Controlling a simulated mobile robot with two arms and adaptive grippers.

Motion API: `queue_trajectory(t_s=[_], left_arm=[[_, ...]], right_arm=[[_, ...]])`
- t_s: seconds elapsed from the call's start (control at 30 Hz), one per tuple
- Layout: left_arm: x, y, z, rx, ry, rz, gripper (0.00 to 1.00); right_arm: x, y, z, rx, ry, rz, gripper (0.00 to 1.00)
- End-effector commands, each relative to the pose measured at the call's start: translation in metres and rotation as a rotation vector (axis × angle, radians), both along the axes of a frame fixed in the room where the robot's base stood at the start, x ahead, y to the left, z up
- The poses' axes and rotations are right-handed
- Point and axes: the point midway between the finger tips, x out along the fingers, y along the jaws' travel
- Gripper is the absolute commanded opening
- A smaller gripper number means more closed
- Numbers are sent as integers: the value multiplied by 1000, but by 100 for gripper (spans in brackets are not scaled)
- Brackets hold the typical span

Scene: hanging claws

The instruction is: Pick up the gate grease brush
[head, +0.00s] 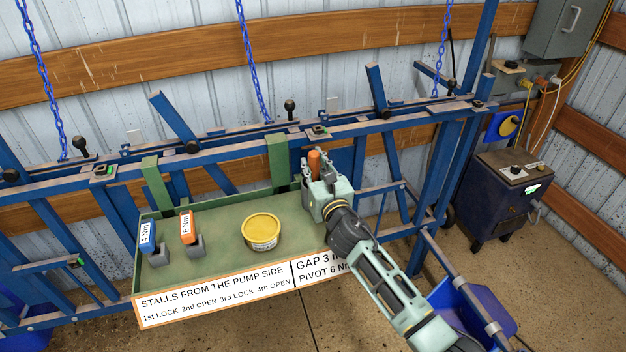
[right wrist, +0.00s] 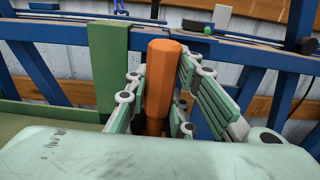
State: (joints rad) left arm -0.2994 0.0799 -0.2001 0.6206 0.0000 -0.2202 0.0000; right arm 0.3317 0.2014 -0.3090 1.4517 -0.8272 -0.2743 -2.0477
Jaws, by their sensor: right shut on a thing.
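The gate grease brush shows as an orange-brown upright handle (head: 314,160) at the right end of the green tray (head: 215,262). It also shows in the right wrist view as a faceted handle (right wrist: 158,82); its lower end and bristles are hidden. My right gripper (head: 318,180) is shut on this handle, with fingers on both sides of it in the right wrist view. I cannot tell whether the brush still touches the tray. My left gripper is not in view.
A yellow grease tub (head: 262,229) stands mid-tray. A blue 4 Nm tool (head: 148,237) and an orange 6 Nm tool (head: 187,228) stand in grey holders at left. Blue rails (head: 240,150) run behind the tray. A dark pump cabinet (head: 515,200) stands at right.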

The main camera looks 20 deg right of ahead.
Motion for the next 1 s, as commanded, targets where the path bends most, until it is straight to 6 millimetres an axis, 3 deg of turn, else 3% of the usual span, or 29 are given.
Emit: queue_trajectory(t_s=[0.6, 1.0], left_arm=[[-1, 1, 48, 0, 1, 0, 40], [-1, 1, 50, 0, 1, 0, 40]], right_arm=[[0, 0, 49, -2, -1, 0, 0], [0, 0, 51, -1, -1, 0, 0]])
